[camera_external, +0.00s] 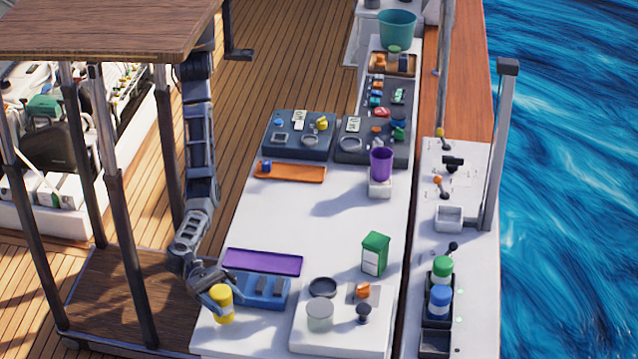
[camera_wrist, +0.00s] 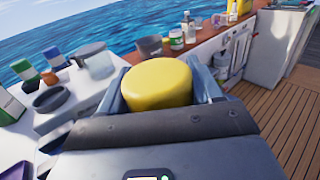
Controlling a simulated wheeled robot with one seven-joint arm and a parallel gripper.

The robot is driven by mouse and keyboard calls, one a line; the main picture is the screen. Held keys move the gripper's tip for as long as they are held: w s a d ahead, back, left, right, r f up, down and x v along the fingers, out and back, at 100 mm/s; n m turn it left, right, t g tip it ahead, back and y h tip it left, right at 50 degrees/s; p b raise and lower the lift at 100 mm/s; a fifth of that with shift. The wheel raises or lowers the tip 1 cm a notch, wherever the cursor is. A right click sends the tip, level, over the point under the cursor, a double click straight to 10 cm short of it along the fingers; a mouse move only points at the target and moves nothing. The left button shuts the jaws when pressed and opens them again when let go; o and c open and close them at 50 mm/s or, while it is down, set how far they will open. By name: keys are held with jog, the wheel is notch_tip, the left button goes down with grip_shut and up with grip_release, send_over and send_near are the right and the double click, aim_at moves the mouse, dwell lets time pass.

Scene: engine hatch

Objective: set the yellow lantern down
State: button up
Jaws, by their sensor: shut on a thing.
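The yellow lantern (camera_external: 222,305) is a small yellow cylinder with a pale band, at the near left corner of the white counter (camera_external: 335,222). My gripper (camera_external: 212,297) is shut on it, and the lantern looks upright. In the wrist view the lantern's round yellow top (camera_wrist: 157,83) sits between the two fingers of my gripper (camera_wrist: 170,92). The lantern's underside is hidden in the wrist view. I cannot tell whether it touches the counter.
A blue tray (camera_external: 262,290) with grey blocks lies just right of the lantern, and a purple tray (camera_external: 262,262) lies behind it. A white board with a grey pot (camera_external: 320,317) stands further right. The counter's middle is clear.

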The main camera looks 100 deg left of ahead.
aim_at(229, 312)
jog(key=shift+f, duration=1.65)
jog(key=shift+f, duration=0.1)
jog(key=o, duration=1.2)
jog(key=shift+s+a, duration=0.15)
jog(key=shift+s, duration=0.1)
jog(key=v, duration=1.1)
jog(key=shift+s+a, duration=0.15)
jog(key=shift+a, duration=0.1)
